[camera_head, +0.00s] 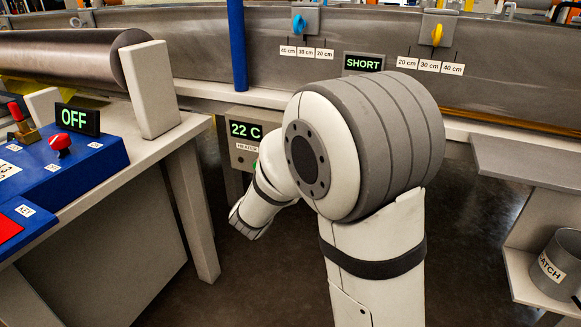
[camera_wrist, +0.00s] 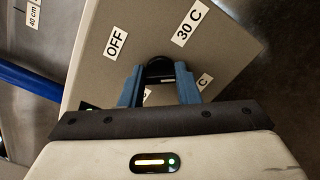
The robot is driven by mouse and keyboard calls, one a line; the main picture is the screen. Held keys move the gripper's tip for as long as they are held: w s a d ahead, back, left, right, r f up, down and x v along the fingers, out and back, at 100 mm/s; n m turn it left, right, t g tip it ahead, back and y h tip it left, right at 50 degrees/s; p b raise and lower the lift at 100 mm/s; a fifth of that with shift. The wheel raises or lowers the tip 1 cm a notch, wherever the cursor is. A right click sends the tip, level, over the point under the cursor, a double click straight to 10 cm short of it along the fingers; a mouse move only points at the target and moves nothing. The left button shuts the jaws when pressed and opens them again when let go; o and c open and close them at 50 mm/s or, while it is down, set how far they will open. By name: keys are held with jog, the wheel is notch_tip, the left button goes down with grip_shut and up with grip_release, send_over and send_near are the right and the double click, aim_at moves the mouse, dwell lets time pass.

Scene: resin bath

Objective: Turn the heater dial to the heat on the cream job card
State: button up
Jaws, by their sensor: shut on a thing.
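The heater box (camera_head: 241,157) shows in the head view beyond my arm. Its display (camera_head: 245,130) reads 22 C in green. In the wrist view its grey face (camera_wrist: 140,30) fills the middle, with an OFF label (camera_wrist: 115,43) and a 30 C label (camera_wrist: 190,27). Two more labels beside the fingers are partly hidden; one ends in C. The black heater dial (camera_wrist: 159,67) sits between the blue fingers of my gripper (camera_wrist: 160,82), which is shut on it. My arm hides the dial in the head view. I cannot make out a cream job card.
A bench at left holds a blue control panel (camera_head: 90,165) with an OFF display (camera_head: 77,119) and red knob (camera_head: 60,144). A steel bath wall (camera_head: 200,60) runs behind, with a SHORT sign (camera_head: 363,63). A shelf at right holds a grey bucket (camera_head: 558,270).

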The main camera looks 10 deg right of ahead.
jog(key=m, duration=2.5)
jog(key=shift+w+a+r, duration=0.15)
dwell(0.4)
jog(key=o, duration=1)
